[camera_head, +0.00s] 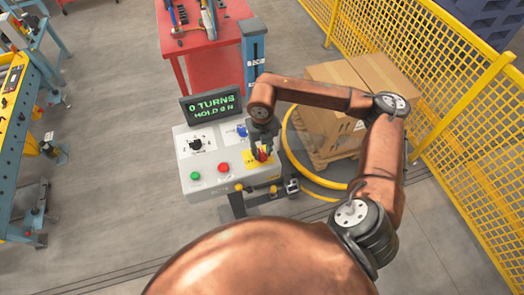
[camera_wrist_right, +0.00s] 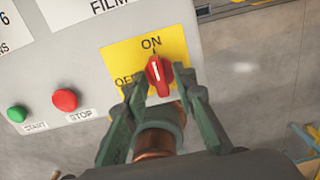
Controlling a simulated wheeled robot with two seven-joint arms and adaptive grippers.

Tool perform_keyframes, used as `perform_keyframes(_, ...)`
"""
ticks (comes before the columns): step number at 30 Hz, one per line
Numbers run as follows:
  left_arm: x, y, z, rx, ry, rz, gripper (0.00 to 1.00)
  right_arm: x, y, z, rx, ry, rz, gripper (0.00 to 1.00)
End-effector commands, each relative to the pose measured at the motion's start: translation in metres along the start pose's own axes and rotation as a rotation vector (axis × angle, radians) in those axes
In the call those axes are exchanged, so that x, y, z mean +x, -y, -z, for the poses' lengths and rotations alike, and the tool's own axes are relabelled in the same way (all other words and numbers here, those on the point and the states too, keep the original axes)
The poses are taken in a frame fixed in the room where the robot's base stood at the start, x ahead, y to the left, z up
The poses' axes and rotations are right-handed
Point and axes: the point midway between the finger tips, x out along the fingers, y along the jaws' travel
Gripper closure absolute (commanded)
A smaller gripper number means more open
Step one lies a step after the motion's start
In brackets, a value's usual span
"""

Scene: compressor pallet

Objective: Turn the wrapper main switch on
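The wrapper main switch (camera_wrist_right: 159,74) is a red rotary knob on a yellow plate (camera_wrist_right: 115,58) marked ON above and OFF at the left. Its white mark points up, towards ON. My right gripper (camera_wrist_right: 161,84) has one dark green finger on each side of the knob, spread apart. Whether either finger touches it I cannot tell. In the head view my right gripper (camera_head: 263,146) is over the right part of the grey control panel (camera_head: 217,177) and mostly hides the switch. My left gripper is not in view.
A green START button (camera_wrist_right: 17,114) and a red STOP button (camera_wrist_right: 65,100) are left of the switch. A display (camera_head: 212,105) stands behind the panel. Cartons (camera_head: 328,112) on a pallet and a yellow fence (camera_head: 400,50) are at the right. Open floor lies left of the panel.

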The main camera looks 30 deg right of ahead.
Motion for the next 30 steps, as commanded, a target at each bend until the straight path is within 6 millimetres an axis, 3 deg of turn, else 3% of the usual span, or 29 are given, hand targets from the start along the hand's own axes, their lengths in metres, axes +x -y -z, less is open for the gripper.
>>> perform_keyframes(12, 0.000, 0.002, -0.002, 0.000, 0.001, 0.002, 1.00, -0.008, 0.000, 0.000, -0.002, 0.000, 0.000, 0.72)
perform_keyframes(24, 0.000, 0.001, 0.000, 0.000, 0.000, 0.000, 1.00, -0.086, 0.000, -0.001, 0.000, 0.002, 0.000, 0.72)
perform_keyframes(30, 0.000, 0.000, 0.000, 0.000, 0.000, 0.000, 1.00, -0.112, 0.000, 0.000, -0.001, 0.001, -0.001, 0.72)
